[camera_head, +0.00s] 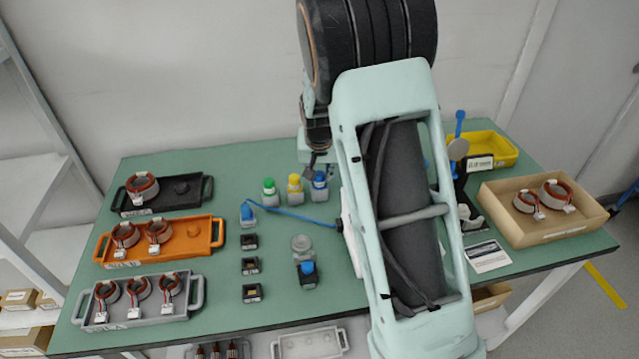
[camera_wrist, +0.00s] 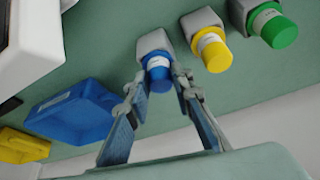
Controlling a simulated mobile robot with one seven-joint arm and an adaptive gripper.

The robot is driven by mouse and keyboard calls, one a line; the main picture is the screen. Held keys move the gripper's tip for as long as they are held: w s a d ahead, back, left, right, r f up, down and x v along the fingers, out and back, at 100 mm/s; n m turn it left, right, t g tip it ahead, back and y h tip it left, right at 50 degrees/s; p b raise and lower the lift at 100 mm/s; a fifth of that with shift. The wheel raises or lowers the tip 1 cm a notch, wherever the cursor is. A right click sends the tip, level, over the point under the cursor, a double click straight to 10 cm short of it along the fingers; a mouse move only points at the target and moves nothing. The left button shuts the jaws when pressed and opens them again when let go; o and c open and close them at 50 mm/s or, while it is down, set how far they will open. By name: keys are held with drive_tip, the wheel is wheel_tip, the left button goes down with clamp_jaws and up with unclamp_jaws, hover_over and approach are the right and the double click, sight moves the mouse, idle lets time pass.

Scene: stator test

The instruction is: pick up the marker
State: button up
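No pen-shaped marker is clearly seen. The wrist view shows the same blue cap (camera_wrist: 159,72), yellow cap (camera_wrist: 214,50) and green cap (camera_wrist: 278,30). My gripper (camera_head: 318,168) points down at the blue-capped bottle. In the wrist view my gripper (camera_wrist: 162,80) is open, with one finger on each side of the blue cap. Whether the fingers touch it I cannot tell.
Black (camera_head: 197,194), orange (camera_head: 218,231) and grey (camera_head: 197,294) trays with stators lie on the left. A cardboard box (camera_head: 556,232) and a yellow bin (camera_head: 505,148) stand on the right. A blue bin (camera_wrist: 75,112) is close beside the gripper. A wall is behind.

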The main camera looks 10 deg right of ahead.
clamp_jaws()
